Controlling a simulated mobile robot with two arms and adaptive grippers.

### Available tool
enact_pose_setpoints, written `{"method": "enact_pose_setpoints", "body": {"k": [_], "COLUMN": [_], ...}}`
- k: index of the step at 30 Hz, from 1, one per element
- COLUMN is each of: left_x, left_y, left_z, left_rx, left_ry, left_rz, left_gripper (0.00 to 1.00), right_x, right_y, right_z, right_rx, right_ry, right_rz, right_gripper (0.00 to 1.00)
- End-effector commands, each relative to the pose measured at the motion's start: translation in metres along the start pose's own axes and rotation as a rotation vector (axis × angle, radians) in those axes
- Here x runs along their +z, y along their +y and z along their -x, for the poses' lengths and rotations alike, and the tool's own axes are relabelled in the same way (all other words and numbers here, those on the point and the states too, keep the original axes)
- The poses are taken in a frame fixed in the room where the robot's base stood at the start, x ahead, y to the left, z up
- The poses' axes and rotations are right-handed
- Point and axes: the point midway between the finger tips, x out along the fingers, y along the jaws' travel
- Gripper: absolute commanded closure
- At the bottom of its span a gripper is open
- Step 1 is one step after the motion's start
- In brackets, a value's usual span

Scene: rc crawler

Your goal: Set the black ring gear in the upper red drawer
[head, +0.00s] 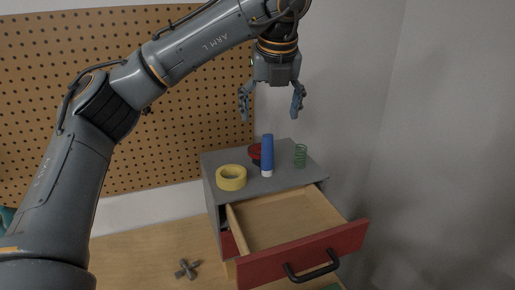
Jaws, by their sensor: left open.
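The upper red drawer (300,257) is pulled open from a grey cabinet (212,166). Its wooden inside (272,220) looks empty where I can see it. My left gripper (271,104) hangs pointing down above the cabinet top, with its two fingers spread apart and nothing between them. I cannot make out a black ring gear for certain. A red and dark round thing (255,152) on the cabinet top is partly hidden behind a blue tube, and I cannot tell what it is. My right gripper is not in view.
On the cabinet top stand the blue tube (267,153), a yellow tape roll (231,178) and a green spring (300,156). A grey cross-shaped part (187,268) lies on the wooden bench (140,255). A pegboard (190,135) and grey wall stand behind.

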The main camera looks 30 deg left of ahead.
Motion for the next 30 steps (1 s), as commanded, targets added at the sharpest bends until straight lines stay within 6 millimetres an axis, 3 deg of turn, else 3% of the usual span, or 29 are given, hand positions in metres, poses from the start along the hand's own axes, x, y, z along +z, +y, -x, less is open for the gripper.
{"method": "enact_pose_setpoints", "body": {"k": [4, 15, 20, 27, 30], "left_x": [0.008, 0.009, 0.009, 0.009, 0.009], "left_y": [0.006, 0.007, 0.007, 0.015, 0.015], "left_z": [-0.013, -0.077, -0.087, -0.116, -0.13], "left_rx": [0.018, 0.015, 0.014, 0.016, 0.015], "left_ry": [-0.024, -0.023, -0.023, -0.02, -0.022], "left_rz": [0.025, 0.021, 0.02, 0.019, 0.02], "left_gripper": [0.18, 0.18, 0.18, 0.18, 0.18], "right_x": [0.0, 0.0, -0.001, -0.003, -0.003], "right_y": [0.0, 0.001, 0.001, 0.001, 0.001], "right_z": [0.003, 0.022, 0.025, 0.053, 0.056], "right_rx": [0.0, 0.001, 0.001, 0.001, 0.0], "right_ry": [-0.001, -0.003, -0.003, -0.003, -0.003], "right_rz": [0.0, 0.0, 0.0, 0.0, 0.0], "right_gripper": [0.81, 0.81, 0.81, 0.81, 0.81]}}
